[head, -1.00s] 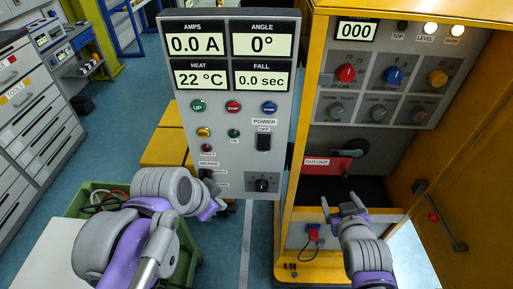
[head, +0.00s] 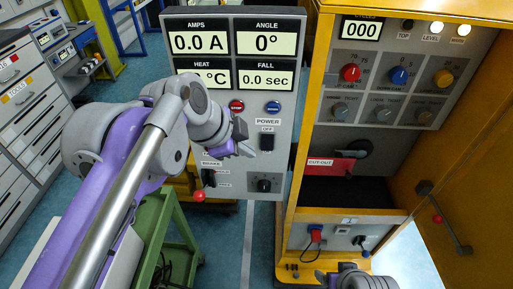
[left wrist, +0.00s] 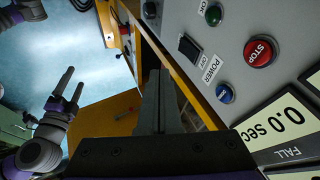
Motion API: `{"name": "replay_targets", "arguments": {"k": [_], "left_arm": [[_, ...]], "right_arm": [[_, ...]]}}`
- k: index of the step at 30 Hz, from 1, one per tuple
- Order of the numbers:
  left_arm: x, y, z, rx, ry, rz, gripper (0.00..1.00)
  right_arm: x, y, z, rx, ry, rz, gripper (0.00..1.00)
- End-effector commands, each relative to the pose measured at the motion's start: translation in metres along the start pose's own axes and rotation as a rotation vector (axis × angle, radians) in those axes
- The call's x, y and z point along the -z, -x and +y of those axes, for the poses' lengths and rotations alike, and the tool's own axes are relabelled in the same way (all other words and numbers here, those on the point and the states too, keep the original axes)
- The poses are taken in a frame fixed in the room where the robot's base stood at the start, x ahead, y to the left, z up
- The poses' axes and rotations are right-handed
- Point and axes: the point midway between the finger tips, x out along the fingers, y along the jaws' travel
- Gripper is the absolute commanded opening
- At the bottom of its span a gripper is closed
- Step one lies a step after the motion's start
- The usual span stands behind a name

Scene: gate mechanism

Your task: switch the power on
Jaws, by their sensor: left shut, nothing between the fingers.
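The black power switch (head: 267,142) sits on the grey control panel (head: 228,160) under the label POWER, with an OFF label just above the rocker. It also shows in the left wrist view (left wrist: 189,47), again beside the OFF label. My left gripper (head: 248,145) is shut and empty, just left of the switch in the head view. The picture does not show clear contact with it. In the left wrist view its closed fingers (left wrist: 158,95) lie below the switch. My right gripper (head: 332,275) is low at the cabinet's front; its fingers stand apart in the left wrist view (left wrist: 70,90).
A red stop button (head: 237,106) and blue button (head: 273,108) are near the switch. The yellow cabinet (head: 305,140) stands right, with a red cut-out handle (head: 330,165).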

Motion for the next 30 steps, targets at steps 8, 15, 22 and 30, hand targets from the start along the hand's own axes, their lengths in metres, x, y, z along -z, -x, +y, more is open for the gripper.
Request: {"name": "replay_targets", "arguments": {"k": [8, 15, 22, 30], "left_arm": [[0.0, -0.053, 0.001, -0.001, -0.001, 0.001, 0.0], [0.0, -0.099, -0.004, 0.0, 0.001, 0.0, 0.0], [-0.002, -0.112, -0.028, 0.0, 0.0, 0.0, 0.0], [-0.002, -0.116, -0.033, 0.0, 0.0, 0.0, 0.0]], "right_arm": [[-0.003, -0.004, 0.0, 0.0, 0.0, -0.001, 0.83], [-0.004, -0.007, 0.0, 0.0, 0.0, -0.002, 0.83], [-0.004, -0.005, 0.0, 0.0, 0.001, -0.001, 0.83], [-0.003, -0.005, 0.0, 0.0, 0.001, -0.001, 0.83]]}}
